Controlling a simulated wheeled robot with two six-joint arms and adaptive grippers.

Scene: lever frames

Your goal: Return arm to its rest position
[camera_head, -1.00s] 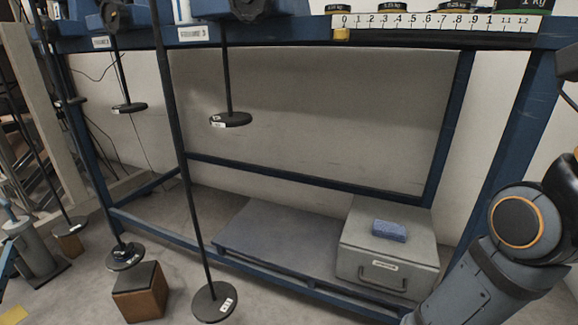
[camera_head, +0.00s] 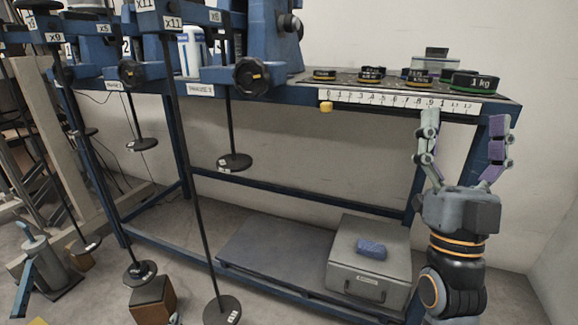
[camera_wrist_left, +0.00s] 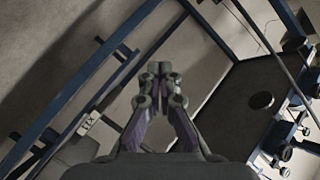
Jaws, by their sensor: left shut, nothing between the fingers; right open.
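My right gripper (camera_head: 464,122) stands upright at the right of the head view, in front of the bench's right end. Its two fingers are spread wide with nothing between them. My left gripper (camera_wrist_left: 158,78) is in the middle of the left wrist view, its fingertips together with nothing held. Behind it are floor, blue frame bars and a dark panel. I cannot make out the left gripper clearly in the head view.
A blue bench (camera_head: 290,97) carries a numbered scale (camera_head: 395,101) and several dark weights (camera_head: 476,82). Black discs hang on rods at left. A grey box (camera_head: 350,284) with a blue block (camera_head: 371,249) sits below. Open floor lies at lower right.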

